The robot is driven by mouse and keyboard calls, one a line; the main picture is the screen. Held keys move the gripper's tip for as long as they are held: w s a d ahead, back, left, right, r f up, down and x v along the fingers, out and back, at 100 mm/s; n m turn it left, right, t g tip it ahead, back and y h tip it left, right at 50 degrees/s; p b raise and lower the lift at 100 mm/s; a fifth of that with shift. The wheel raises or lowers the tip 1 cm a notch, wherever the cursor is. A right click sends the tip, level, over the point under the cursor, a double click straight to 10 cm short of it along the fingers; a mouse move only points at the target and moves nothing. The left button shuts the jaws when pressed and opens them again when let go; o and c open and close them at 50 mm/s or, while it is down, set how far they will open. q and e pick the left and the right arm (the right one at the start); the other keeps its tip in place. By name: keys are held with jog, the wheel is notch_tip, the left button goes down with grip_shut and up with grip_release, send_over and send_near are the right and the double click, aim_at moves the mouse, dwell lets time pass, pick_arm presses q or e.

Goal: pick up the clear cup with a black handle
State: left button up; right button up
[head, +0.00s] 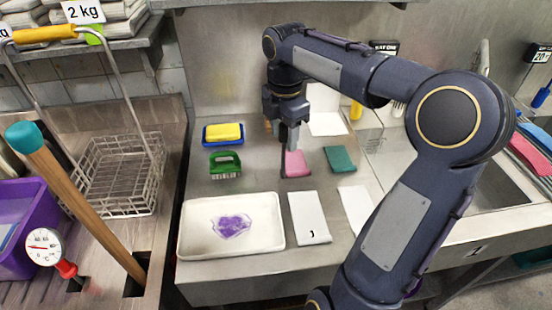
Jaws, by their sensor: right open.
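My right gripper (282,133) hangs down over the steel counter, left of centre, with its jaws open. A dark upright bar (283,162) shows just below the fingers, close to the pink cloth. I cannot tell whether it is a black handle or part of my gripper. I cannot clearly make out a clear cup; its see-through body may be lost against the grey steel or hidden by my gripper and arm. Nothing is visibly held. My left gripper is not in view.
Around the gripper lie a yellow sponge (226,132) in a blue dish, a green brush (225,165), a pink cloth (297,164) and a teal cloth (340,159). A white tray (190,243) and a white card (309,218) lie in front. A wire basket (118,185) stands left.

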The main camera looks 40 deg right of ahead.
grip_shut()
jog(key=shift+r, duration=0.1)
